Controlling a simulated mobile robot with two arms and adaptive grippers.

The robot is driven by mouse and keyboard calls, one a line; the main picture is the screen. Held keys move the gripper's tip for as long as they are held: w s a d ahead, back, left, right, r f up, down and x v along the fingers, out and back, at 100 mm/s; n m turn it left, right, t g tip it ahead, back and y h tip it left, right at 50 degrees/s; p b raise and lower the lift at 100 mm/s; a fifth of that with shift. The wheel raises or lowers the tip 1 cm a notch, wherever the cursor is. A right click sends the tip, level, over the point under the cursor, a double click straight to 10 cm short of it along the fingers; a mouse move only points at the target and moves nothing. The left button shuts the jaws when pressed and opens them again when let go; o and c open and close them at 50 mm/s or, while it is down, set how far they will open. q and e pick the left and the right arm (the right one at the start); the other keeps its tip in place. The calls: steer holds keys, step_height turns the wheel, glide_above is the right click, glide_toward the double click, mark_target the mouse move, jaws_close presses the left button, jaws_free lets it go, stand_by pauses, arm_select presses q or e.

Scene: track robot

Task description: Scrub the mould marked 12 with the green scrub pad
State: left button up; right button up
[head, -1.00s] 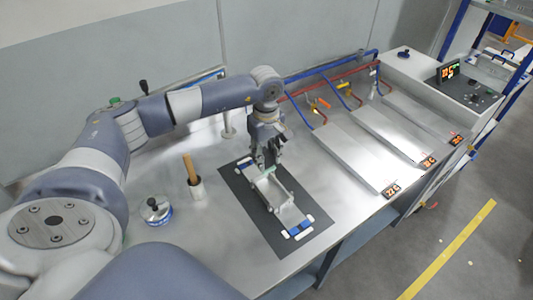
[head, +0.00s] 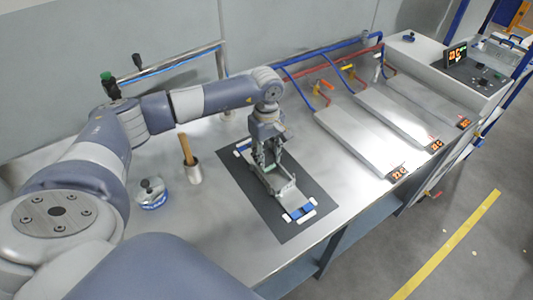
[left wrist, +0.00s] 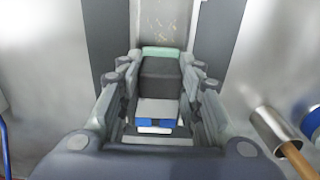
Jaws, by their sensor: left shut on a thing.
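The mould (head: 289,193) is a light grey, open tray on a dark mat (head: 240,187), with blue and white pieces at its ends. Yellowish specks show on its floor (left wrist: 160,20) in the left wrist view; I cannot read a number on it. My left gripper (head: 264,164) points down into the mould. In the left wrist view, my left gripper (left wrist: 160,75) is shut on a dark grey block with a green edge, the green scrub pad (left wrist: 160,52). I cannot tell whether the pad touches the floor. My right gripper is not in view.
A metal cup (head: 194,174) with a wooden-handled tool and a round, knobbed container (head: 152,193) stand left of the mat. Several sloping metal plates (head: 361,142) with small displays lie to the right, with pipes and valves behind. A control panel (head: 478,72) stands at the far right.

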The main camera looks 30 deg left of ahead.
arm_select(q)
steer(key=shift+f, duration=0.25)
stand_by(0.6)
steer(key=shift+f+b, duration=0.4)
steer(key=shift+b, duration=0.15)
steer(key=shift+d, duration=0.1)
steer(key=shift+s+d+r, duration=0.1)
steer(key=shift+s+d, duration=0.1)
steer(key=shift+d, duration=0.25)
steer(key=shift+s+d+r, duration=0.1)
steer(key=shift+s+d, duration=0.1)
steer(key=shift+d, duration=0.2)
steer(key=shift+f, duration=0.1)
steer(key=shift+d, duration=0.15)
steer(key=shift+s+d+f, duration=0.1)
steer(key=shift+s+d, duration=0.15)
steer(key=shift+d, duration=0.25)
steer(key=shift+s+d, duration=0.2)
steer(key=shift+d, duration=0.25)
steer(key=shift+d, duration=0.1)
